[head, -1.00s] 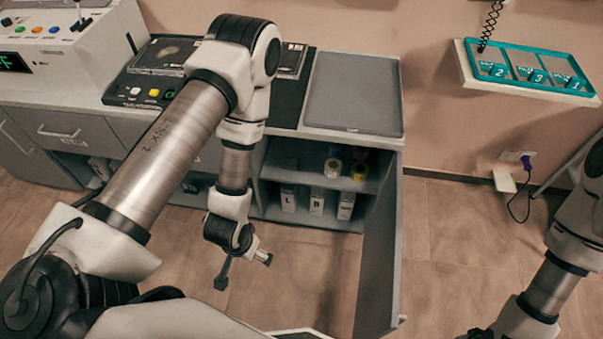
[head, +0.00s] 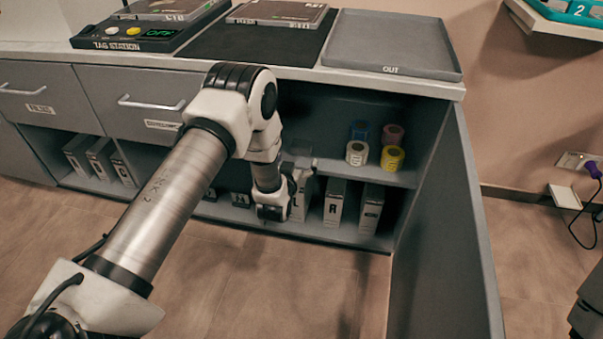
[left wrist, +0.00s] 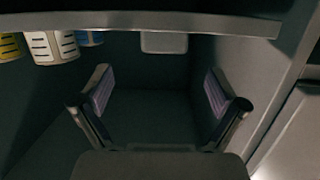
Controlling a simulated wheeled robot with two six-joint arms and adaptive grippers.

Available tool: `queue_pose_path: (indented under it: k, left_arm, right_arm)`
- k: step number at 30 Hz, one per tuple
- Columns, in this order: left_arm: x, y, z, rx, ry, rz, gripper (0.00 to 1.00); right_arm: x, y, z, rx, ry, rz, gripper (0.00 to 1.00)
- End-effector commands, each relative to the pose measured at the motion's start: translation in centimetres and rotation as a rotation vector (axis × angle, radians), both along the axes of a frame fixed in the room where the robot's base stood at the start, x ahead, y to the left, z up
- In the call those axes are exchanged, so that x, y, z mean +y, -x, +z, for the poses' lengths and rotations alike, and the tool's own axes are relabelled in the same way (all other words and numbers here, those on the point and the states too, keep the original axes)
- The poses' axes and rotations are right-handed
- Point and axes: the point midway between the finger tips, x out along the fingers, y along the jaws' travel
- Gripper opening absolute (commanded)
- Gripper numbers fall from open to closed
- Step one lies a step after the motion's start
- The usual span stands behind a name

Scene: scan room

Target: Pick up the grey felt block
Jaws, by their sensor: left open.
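A small light-grey block (left wrist: 163,42), which looks like the grey felt block, sits on the shelf inside the open cabinet, seen in the left wrist view. That view appears upside down. In the head view I cannot make the block out clearly near my arm. My left gripper (left wrist: 160,103) is open, its two purple-padded fingers spread with nothing between them. The block lies beyond the fingertips, roughly in line with the gap. In the head view my left gripper (head: 298,182) is at the cabinet opening, partly hidden by its own wrist. My right gripper is out of view.
On the cabinet shelf (left wrist: 110,21), yellow (head: 392,158), white (head: 357,153), blue (head: 360,130) and pinkish (head: 393,134) rolls stand beside the block. Box files (head: 334,203) stand below. The open door (head: 455,230) bounds the right side. The OUT tray (head: 395,45) is on the counter.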

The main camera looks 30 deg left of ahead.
Motion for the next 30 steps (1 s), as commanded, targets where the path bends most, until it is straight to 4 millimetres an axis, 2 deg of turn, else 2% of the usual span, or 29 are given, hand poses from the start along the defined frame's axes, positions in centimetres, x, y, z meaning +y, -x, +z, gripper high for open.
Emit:
queue_pose_path:
  k: [1, 3, 11, 17, 21, 27, 28, 30]
  left_arm:
    - [0.3, -0.6, -1.9, -0.026, -0.004, 0.007, 0.97]
    - [0.6, -1.1, -1.9, -0.049, -0.006, 0.012, 0.97]
    - [1.4, -3.7, -1.9, -0.066, -0.009, 0.016, 0.97]
    - [2.3, -6.9, -2.4, -0.068, -0.010, 0.015, 0.97]
    - [2.8, -8.7, -2.4, -0.063, -0.009, 0.014, 0.97]
    - [2.8, -8.9, -2.1, -0.061, -0.009, 0.014, 0.97]
    - [2.8, -8.9, -2.1, -0.061, -0.009, 0.014, 0.93]
    - [2.8, -8.9, -2.1, -0.061, -0.009, 0.014, 0.69]
  right_arm:
    - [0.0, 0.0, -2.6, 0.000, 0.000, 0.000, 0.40]
    - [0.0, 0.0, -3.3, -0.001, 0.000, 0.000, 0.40]
    - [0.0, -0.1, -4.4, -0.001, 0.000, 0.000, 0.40]
    - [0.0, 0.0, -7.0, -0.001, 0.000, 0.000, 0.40]
    - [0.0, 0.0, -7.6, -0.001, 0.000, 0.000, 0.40]
    - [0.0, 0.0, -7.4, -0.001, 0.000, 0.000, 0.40]
    - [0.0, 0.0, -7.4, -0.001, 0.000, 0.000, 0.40]
    - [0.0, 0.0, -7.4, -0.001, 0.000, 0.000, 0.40]
